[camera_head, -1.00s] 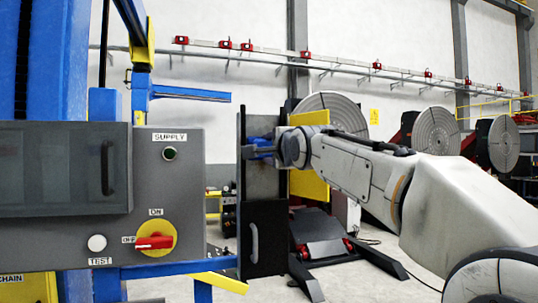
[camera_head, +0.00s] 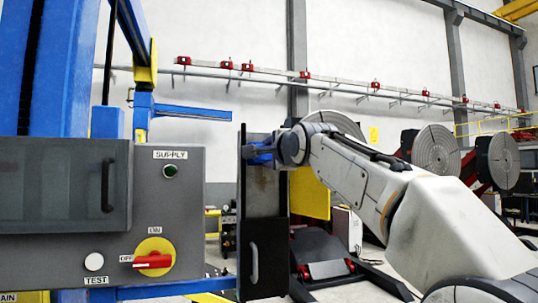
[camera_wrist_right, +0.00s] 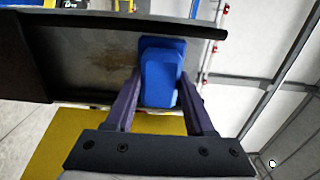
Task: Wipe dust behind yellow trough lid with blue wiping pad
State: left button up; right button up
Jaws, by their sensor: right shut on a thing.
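The yellow trough lid (camera_head: 310,193) stands open at the right side of the dark upright trough (camera_head: 263,210); in the right wrist view the lid (camera_wrist_right: 75,145) is at the lower left. Brown dust (camera_wrist_right: 112,62) lies on the trough's dark inner face, left of the pad. My right gripper (camera_wrist_right: 160,92) is shut on the blue wiping pad (camera_wrist_right: 162,72), which lies over the dark face near one raised edge. In the head view the pad (camera_head: 257,153) is near the trough's top, partly hidden by the gripper. Whether it touches the face is unclear. My left gripper is not in view.
A grey control box (camera_head: 168,215) with a red switch stands at left, near the trough. A lower dark cover with a handle (camera_head: 254,262) is below the dusty face. Round positioner plates (camera_head: 436,152) stand behind my right arm.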

jog(key=shift+f+b, duration=4.75)
jog(key=shift+f, duration=0.65)
jog(key=shift+r, duration=0.1)
jog(key=b+v, duration=0.3)
jog(key=v, duration=0.3)
jog(key=shift+s+b, duration=0.15)
jog(key=shift+b, duration=0.15)
jog(key=b+v, duration=0.1)
jog(key=v, duration=0.2)
